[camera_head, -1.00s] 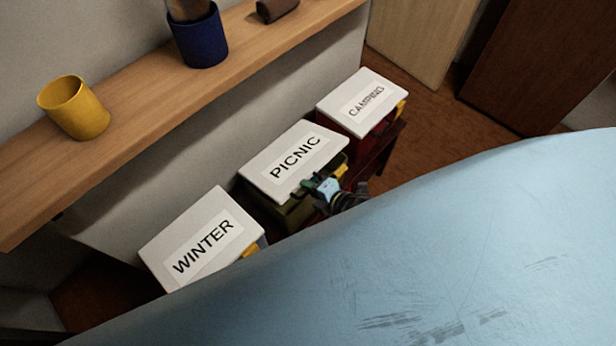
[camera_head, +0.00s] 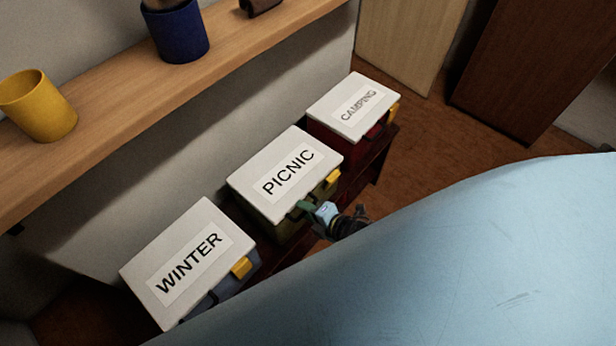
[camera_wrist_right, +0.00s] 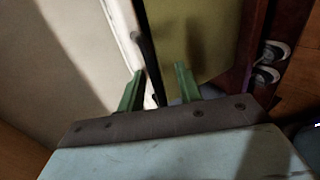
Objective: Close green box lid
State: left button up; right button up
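The green box (camera_head: 289,232) has an olive body and a white lid (camera_head: 250,198) labelled PICNIC. The lid lies over the box and looks flat or nearly flat; I cannot tell whether it is fully seated. My right gripper (camera_head: 305,209) is at the lid's front edge, low beside a yellow latch (camera_head: 333,180). The white lid (camera_wrist_right: 70,50) is at the left there and the olive box wall (camera_wrist_right: 195,35) at the right. My left gripper is out of view.
A WINTER box (camera_head: 146,273) stands to the left and a red CAMPING box (camera_head: 328,138) to the right, both with lids on. A wooden shelf (camera_head: 110,112) above holds a yellow cup (camera_head: 40,108) and a blue pot (camera_head: 178,35).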

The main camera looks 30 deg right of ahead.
jog(key=shift+w+r, duration=0.15)
jog(key=p+v, duration=0.5)
jog(key=v, duration=0.4)
jog(key=shift+p, duration=0.4)
dwell(0.5)
dwell(0.5)
